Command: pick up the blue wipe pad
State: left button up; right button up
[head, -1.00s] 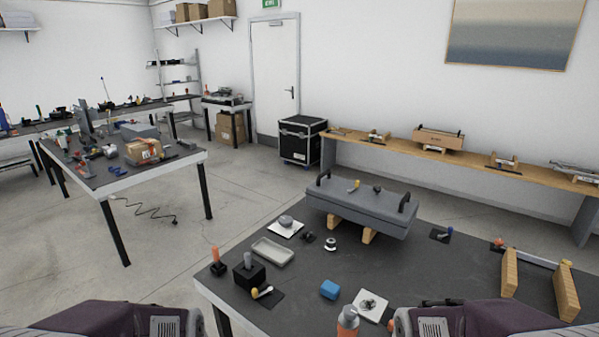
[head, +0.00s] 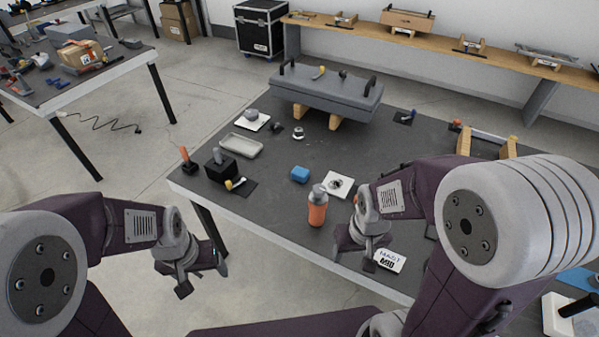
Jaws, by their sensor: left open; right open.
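The blue wipe pad (head: 300,174) is a small blue block lying on the dark-topped table, near the middle of the head view. It is apart from both grippers. My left gripper (head: 202,277) is open and empty, hanging in front of the table's left front edge, over the floor. My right gripper (head: 358,255) is open near the table's front edge, to the right of and nearer than the pad. An orange bottle with a grey top stands between the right gripper and the pad.
The orange bottle (head: 317,208) stands just in front of the pad. A white square (head: 338,186) with dark matter on it lies right of the pad. A grey tray (head: 241,146) and black block (head: 221,169) are to the left. A grey case (head: 325,92) rests on wooden blocks behind.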

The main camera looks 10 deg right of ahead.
aim_at(301, 175)
jog(key=i+j, duration=0.45)
jog(key=i+j+u, duration=0.15)
jog(key=i+j, duration=0.3)
jog(key=i, duration=0.2)
